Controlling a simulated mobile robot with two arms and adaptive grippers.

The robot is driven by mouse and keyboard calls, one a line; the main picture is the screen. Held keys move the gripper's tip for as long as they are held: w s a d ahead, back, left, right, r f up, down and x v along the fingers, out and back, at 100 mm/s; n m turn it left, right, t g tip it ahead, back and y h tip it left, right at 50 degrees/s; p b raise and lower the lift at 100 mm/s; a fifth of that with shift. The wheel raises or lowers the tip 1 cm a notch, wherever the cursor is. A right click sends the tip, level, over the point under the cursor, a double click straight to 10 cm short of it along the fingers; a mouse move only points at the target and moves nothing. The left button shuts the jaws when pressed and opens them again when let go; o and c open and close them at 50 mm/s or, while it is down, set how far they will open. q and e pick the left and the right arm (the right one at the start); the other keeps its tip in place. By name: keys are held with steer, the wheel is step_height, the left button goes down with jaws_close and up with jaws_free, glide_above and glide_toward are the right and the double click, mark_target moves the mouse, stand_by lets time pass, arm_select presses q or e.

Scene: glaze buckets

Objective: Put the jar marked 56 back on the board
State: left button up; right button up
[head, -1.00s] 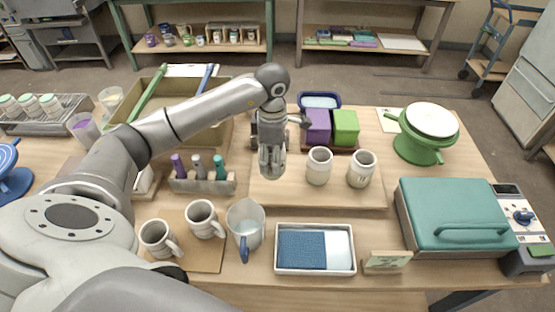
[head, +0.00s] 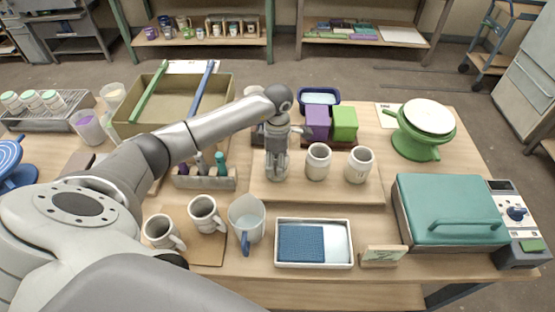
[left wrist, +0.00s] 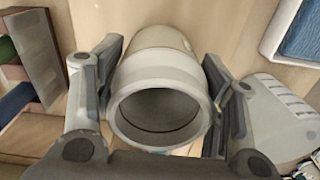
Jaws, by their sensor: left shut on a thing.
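My left gripper (head: 277,160) points down over the left part of the wooden board (head: 325,194). It is shut on a pale jar (head: 277,174), which is upright at the left end of the row. In the left wrist view the jar's open round mouth (left wrist: 160,112) sits between the two fingers, and it looks empty. Two similar whitish jars, a middle one (head: 318,162) and a right one (head: 359,165), stand on the board. I cannot read any number on the jars. I cannot tell if the held jar touches the board. My right gripper is not in view.
Purple (head: 317,122) and green (head: 344,124) blocks stand behind the jars. A rack of bottles (head: 205,178) stands left of the board. A clear pitcher (head: 247,218), mugs (head: 205,214) and a white tray (head: 341,243) stand in front. A teal-lidded box (head: 452,205) is at right.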

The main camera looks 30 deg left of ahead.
arm_select(q)
steer(key=o, duration=1.3)
steer(key=shift+c, duration=0.2)
steer(key=shift+r, duration=0.1)
step_height(320, 180, up, 11)
steer(key=b, duration=0.3)
steer(key=shift+r, duration=0.55)
steer(key=shift+f, duration=0.1)
